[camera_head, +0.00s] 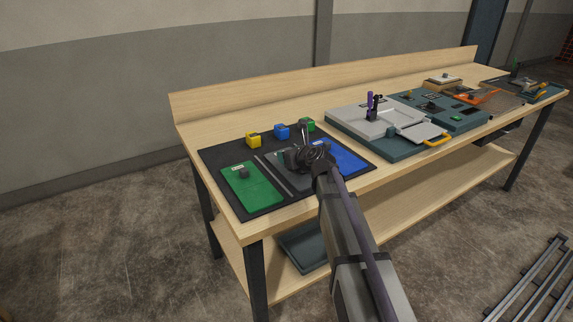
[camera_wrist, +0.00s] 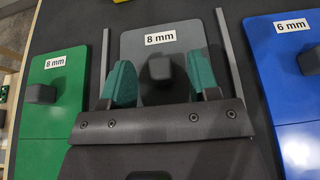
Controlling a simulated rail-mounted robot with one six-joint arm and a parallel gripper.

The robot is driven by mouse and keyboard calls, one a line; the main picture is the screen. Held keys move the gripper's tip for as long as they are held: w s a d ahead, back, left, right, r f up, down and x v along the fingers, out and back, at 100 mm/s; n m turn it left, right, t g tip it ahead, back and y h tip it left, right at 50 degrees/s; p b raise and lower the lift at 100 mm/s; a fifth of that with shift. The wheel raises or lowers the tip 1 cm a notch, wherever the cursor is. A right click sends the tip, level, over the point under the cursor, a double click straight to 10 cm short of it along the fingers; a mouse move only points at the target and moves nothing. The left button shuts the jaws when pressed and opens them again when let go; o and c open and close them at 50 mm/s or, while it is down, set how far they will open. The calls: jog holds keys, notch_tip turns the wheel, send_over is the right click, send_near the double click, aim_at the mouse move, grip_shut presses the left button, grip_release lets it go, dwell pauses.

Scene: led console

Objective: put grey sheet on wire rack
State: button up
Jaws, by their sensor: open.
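The grey sheet (camera_wrist: 187,40) lies on a dark mat, with an "8 mm" label and a dark block-shaped knob (camera_wrist: 160,67) on it. My gripper (camera_wrist: 161,78) is open over the sheet. Its two green fingers stand on either side of the knob, with gaps showing; whether they are level with it I cannot tell. In the camera_head view my gripper (camera_head: 303,157) is above the mat and hides most of the grey sheet. I cannot pick out a wire rack for certain in either view.
A green sheet (camera_head: 256,190) lies left of the grey one, a blue sheet (camera_head: 340,158) right. Thin grey bars (camera_wrist: 105,55) flank the grey sheet. Yellow (camera_head: 253,139), blue (camera_head: 281,131) and green (camera_head: 307,125) blocks stand behind. A light grey fixture (camera_head: 375,125) stands farther right.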

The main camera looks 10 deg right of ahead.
jog(key=shift+w+a+f, duration=0.1)
jog(key=shift+w+f, duration=0.15)
jog(key=shift+w, duration=0.15)
jog(key=shift+s+r, duration=0.1)
grip_shut()
notch_tip(320, 180, up, 10)
jog(key=p, duration=1)
